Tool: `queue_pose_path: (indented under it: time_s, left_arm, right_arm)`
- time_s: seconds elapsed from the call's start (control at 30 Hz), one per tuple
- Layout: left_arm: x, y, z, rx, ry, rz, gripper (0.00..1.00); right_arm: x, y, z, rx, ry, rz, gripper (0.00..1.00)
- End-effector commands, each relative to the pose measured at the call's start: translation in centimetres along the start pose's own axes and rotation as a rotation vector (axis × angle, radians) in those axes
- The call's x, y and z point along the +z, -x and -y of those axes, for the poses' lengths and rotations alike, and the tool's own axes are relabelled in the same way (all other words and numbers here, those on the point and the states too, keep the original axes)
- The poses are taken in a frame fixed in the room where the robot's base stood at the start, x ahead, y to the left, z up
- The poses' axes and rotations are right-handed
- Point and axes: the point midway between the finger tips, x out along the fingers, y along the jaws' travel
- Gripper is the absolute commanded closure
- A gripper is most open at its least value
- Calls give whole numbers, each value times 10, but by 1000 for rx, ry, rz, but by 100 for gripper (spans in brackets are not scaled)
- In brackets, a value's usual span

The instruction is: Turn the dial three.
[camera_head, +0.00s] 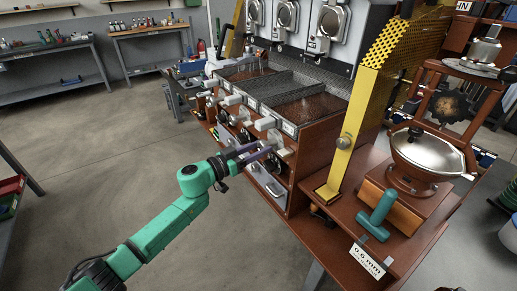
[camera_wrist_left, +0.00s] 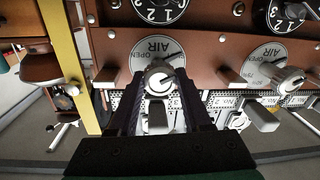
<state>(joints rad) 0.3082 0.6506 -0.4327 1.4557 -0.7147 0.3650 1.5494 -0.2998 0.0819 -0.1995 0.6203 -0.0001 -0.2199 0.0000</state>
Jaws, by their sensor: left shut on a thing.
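The roaster's front panel shows upside down in the left wrist view, with white round AIR dials and black numbered dials in rows. One AIR dial (camera_wrist_left: 157,52) with a metal knob (camera_wrist_left: 160,82) is straight ahead, between the fingers of my left gripper (camera_wrist_left: 160,100). In the head view my left gripper (camera_head: 257,153) reaches the nearest end of the panel and is shut on that knob. The fingers hide part of it. Another AIR dial (camera_wrist_left: 271,52) and black numbered dials (camera_wrist_left: 160,8) are nearby. I cannot tell which one is called three.
A yellow perforated guard (camera_head: 385,80) stands right of the panel. A teal-handled tool (camera_head: 377,214) and a metal bowl (camera_head: 428,155) are on the wooden bench at right. Other levers (camera_head: 233,100) stick out along the panel. The floor at left is clear.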

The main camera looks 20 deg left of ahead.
Motion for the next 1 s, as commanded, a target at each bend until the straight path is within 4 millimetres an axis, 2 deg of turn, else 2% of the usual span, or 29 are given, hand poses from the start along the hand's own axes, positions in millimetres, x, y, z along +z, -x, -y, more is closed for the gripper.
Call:
queue_pose_path:
  time_s: [0.37, 1.0]
  left_arm:
    - [2, 0, 0, 4, -201, -13, 100]
    - [4, 0, 1, 9, -801, -52, 100]
  right_arm:
    - [1, -5, 0, 0, 0, 0, 50]
    - [3, -31, 3, -4, -1, 0, 50]
